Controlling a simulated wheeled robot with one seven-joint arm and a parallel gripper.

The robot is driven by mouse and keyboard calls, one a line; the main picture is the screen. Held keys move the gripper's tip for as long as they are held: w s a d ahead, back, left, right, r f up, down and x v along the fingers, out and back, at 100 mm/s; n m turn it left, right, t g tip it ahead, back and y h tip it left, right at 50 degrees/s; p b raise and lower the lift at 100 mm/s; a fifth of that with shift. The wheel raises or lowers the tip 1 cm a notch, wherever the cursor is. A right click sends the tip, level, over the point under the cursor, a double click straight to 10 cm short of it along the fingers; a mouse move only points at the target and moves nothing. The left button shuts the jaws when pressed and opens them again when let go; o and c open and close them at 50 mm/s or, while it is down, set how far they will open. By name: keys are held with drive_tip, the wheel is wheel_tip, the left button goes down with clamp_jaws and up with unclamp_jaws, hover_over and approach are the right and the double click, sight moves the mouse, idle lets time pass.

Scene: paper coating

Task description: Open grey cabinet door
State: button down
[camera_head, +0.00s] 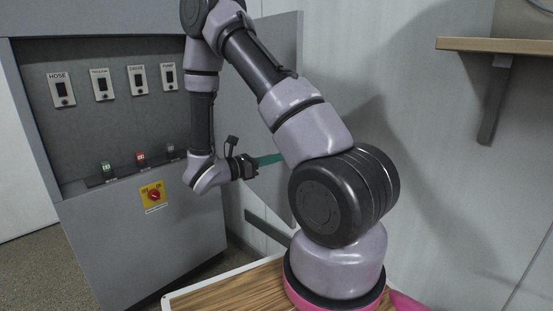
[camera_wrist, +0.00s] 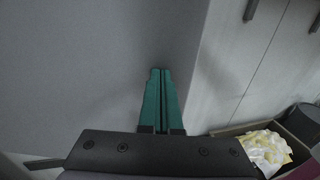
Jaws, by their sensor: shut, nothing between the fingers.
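The grey cabinet (camera_head: 95,235) stands at the left of the head view, with a recessed control panel in its front. A flat grey panel (camera_head: 283,70) shows at its right edge, behind my arm; I cannot tell for sure whether this is the door or the cabinet's side. My gripper (camera_head: 280,158) has green fingers pointing right, in front of this panel. In the wrist view my gripper (camera_wrist: 162,72) is shut and empty, its fingertips over a plain grey surface (camera_wrist: 90,60), left of that surface's edge. Contact cannot be told.
The cabinet carries several labelled switches and a red knob on a yellow plate (camera_head: 153,195). A wooden shelf (camera_head: 500,46) is on the wall at right. In the wrist view, a box (camera_wrist: 300,150) with crumpled pale material (camera_wrist: 266,150) lies lower right, and a dark handle (camera_wrist: 250,9) shows at the top.

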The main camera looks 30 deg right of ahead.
drive_tip(key=shift+d, duration=0.1)
drive_tip(key=w+d, duration=0.2)
drive_tip(key=d, duration=1.6)
drive_tip(key=shift+w+d, duration=0.35)
drive_tip(key=shift+a, duration=0.15)
drive_tip(key=s+a, duration=0.5)
drive_tip(key=a, duration=0.7)
drive_tip(key=shift+a, duration=0.4)
